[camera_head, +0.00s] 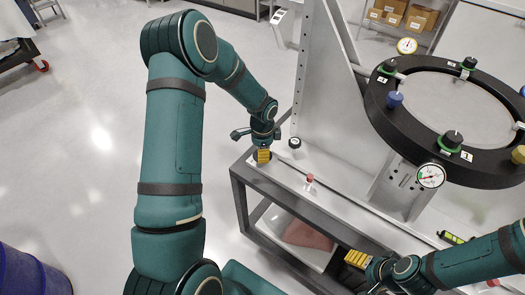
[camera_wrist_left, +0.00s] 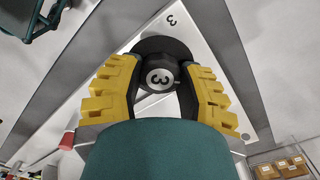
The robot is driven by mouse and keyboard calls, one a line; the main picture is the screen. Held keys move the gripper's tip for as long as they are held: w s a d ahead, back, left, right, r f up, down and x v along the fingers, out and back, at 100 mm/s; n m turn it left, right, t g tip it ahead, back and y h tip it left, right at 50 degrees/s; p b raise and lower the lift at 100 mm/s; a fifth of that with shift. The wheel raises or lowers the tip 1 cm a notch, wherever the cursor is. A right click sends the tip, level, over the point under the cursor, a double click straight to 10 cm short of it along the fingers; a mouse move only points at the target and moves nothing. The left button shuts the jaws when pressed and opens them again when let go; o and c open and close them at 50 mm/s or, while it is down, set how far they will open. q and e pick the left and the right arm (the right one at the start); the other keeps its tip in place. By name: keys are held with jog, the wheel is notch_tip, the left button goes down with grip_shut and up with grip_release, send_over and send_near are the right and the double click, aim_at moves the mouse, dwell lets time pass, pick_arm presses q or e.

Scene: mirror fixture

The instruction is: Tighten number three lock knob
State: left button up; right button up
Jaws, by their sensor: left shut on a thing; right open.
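My right gripper (camera_head: 357,260) is open and empty near the bench's front edge.
Another black knob with a white top (camera_head: 294,142) stands close to the left gripper. A red-topped piece (camera_head: 309,179) is on the bench (camera_head: 340,178). A black ring (camera_head: 384,122) with several knobs and a dial gauge (camera_head: 431,176) stands at the right. A blue drum (camera_head: 30,272) is at the lower left.

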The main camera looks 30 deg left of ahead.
pick_arm(q)
jog(key=m+p, duration=0.1)
jog(key=m, duration=0.3)
jog(key=shift+m+p, duration=0.5)
jog(key=shift+m, duration=1.6)
jog(key=o, duration=1.2)
notch_tip(320, 180, up, 12)
